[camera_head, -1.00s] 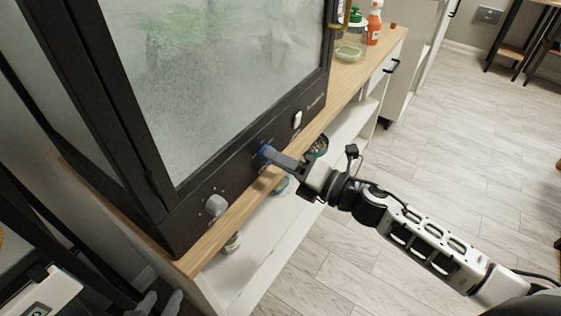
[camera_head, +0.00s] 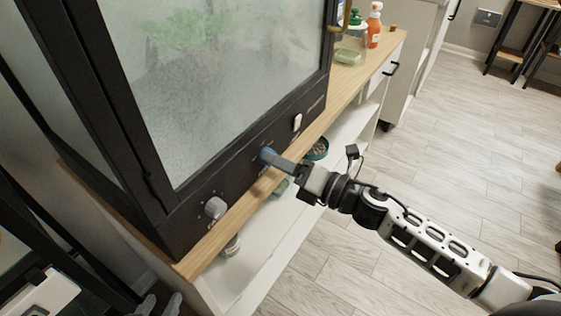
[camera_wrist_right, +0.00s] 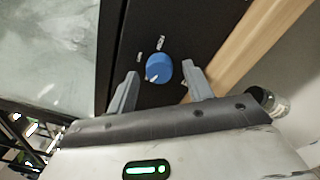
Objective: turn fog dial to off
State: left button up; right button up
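A blue dial (camera_head: 266,154) sits on the dark front panel of the glass cabinet; it also shows in the right wrist view (camera_wrist_right: 159,68). A pale mark is on its lower left side, with small labels around it too blurred to read. My right gripper (camera_head: 272,157) is at the blue dial. In the right wrist view its fingers (camera_wrist_right: 160,70) are open, one on each side of the dial, with gaps on both sides. My left gripper (camera_head: 160,303) is partly in view at the bottom left, its two fingers apart and empty.
A grey knob (camera_head: 215,208) and a white switch (camera_head: 297,122) are on the same panel. The cabinet's glass (camera_head: 215,80) is hazy. A wooden shelf top (camera_head: 230,222) runs below the panel. An orange bottle (camera_head: 374,28) stands at the far end.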

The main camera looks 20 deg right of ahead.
pick_arm(q)
jog(key=shift+f+b, duration=0.4)
jog(key=shift+b, duration=0.65)
pick_arm(e)
jog(key=v, duration=1.6)
pick_arm(q)
jog(key=r+p, duration=0.1)
jog(key=p, duration=0.2)
jog(key=r+p, duration=0.1)
jog(key=p, duration=0.2)
jog(key=shift+a+r, duration=0.1)
jog(key=shift+a, duration=0.15)
pick_arm(e)
jog(key=s+a+f+m+g+h, duration=0.1)
jog(key=a+f+m+h, duration=0.3)
jog(key=m, duration=1.1)
jog(key=s+a+f+m+g+h, duration=0.2)
jog(key=a+m, duration=0.4)
jog(key=m, duration=1)
notch_tip(320, 180, down, 3)
jog(key=shift+s+a+r+h, duration=0.2)
jog(key=shift+s+a+h, duration=0.1)
jog(key=shift+s+h, duration=0.75)
